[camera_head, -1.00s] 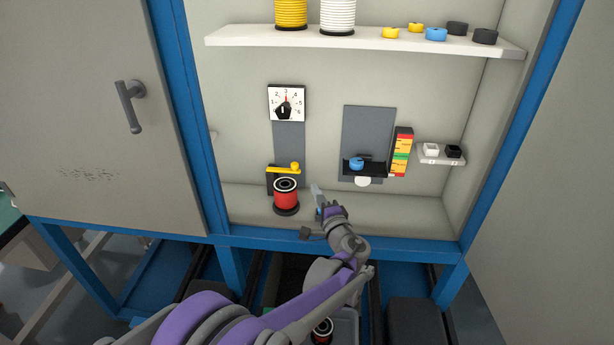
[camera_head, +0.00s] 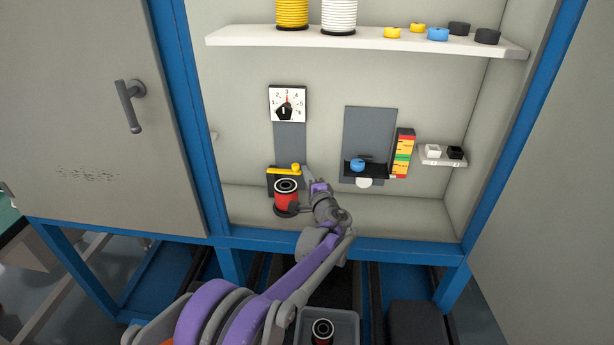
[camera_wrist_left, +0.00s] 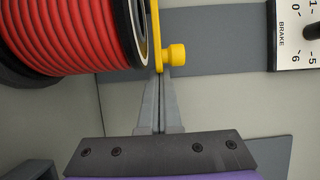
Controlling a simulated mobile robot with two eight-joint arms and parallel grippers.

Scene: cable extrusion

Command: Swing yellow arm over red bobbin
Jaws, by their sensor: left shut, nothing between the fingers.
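The red bobbin (camera_head: 286,198) stands upright at the cabinet's lower left; in the left wrist view the red bobbin (camera_wrist_left: 70,35) fills the upper left. The yellow arm (camera_head: 282,171) is a bar with a knob at its right end, just behind and above the bobbin. In the left wrist view the yellow arm (camera_wrist_left: 156,40) runs past the bobbin's flange, its knob (camera_wrist_left: 176,54) to the right. My left gripper (camera_head: 306,170) is shut and empty, its fingertips (camera_wrist_left: 158,85) close by the knob; whether they touch it I cannot tell. My right gripper is out of view.
A brake dial (camera_head: 287,104) is on the back wall above the arm. To the right are a black holder (camera_head: 366,171) with a blue ring and a coloured stack (camera_head: 402,153). A shelf (camera_head: 365,40) with spools runs above. A grey bin (camera_head: 345,325) sits below.

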